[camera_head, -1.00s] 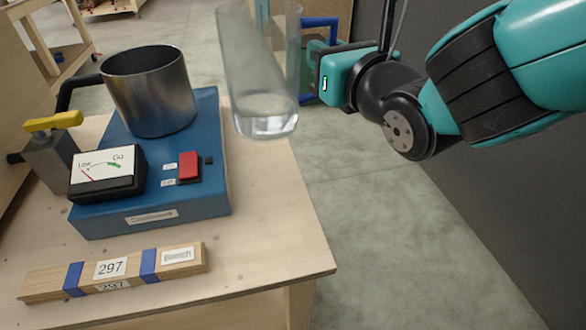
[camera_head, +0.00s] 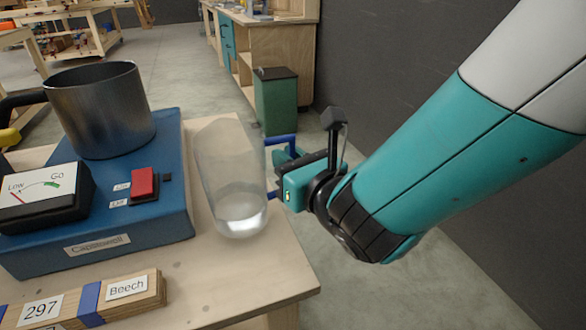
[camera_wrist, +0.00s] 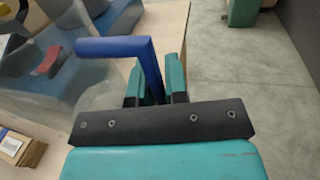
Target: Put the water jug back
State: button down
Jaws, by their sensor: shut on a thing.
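The clear water jug (camera_head: 229,170) has a little water in its bottom and a blue handle (camera_head: 281,141). It is at the right side of the bench, just right of the blue machine, and leans slightly. My gripper (camera_head: 279,172) is shut on the jug's handle from the right. In the wrist view the blue handle (camera_wrist: 112,47) runs down between my two teal fingers (camera_wrist: 155,82), with the clear jug wall (camera_wrist: 85,92) to the left. I cannot tell whether the jug's base touches the bench top.
The blue machine (camera_head: 107,243) carries a metal pot (camera_head: 100,112), a red switch (camera_head: 144,184) and a Low/Go gauge (camera_head: 42,195). A labelled wood block (camera_head: 131,291) lies in front. Bare bench top (camera_head: 252,277) shows at the right edge. A green bin (camera_head: 276,100) stands behind.

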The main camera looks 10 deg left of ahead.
jog(key=shift+f, duration=0.7)
jog(key=shift+f, duration=0.1)
jog(key=c, duration=1.5)
grip_release()
jog(key=shift+f, duration=0.1)
jog(key=o, duration=0.4)
